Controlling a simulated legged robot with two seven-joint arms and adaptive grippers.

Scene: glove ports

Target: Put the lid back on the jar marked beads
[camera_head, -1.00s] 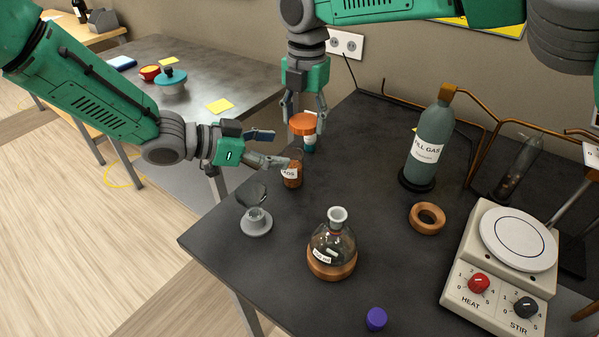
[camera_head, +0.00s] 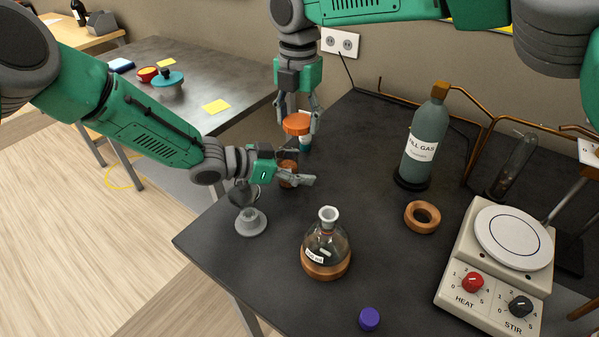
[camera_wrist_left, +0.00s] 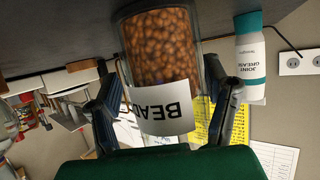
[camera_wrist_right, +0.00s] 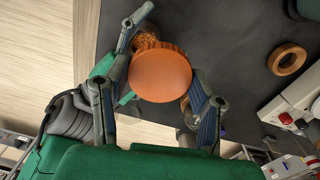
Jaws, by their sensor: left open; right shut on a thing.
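The jar marked beads (camera_wrist_left: 163,48) holds brown beads and bears a white label, of which the left wrist view shows the start of the word. In the head view the jar (camera_head: 286,180) stands on the dark bench, mostly hidden by my left gripper (camera_head: 303,167). That gripper is open, its fingers to either side of the jar's label in the left wrist view. My right gripper (camera_head: 298,128) is shut on the orange lid (camera_head: 297,124), above and behind the jar. The lid (camera_wrist_right: 160,75) covers part of the jar in the right wrist view.
A joint grease bottle (camera_wrist_left: 250,58) stands close behind the jar. A grey stand (camera_head: 250,222), a flask (camera_head: 325,250) on a cork ring and a purple cap (camera_head: 369,319) are nearer. The gas bottle (camera_head: 421,145), ring (camera_head: 422,217) and hotplate (camera_head: 500,270) are to the right.

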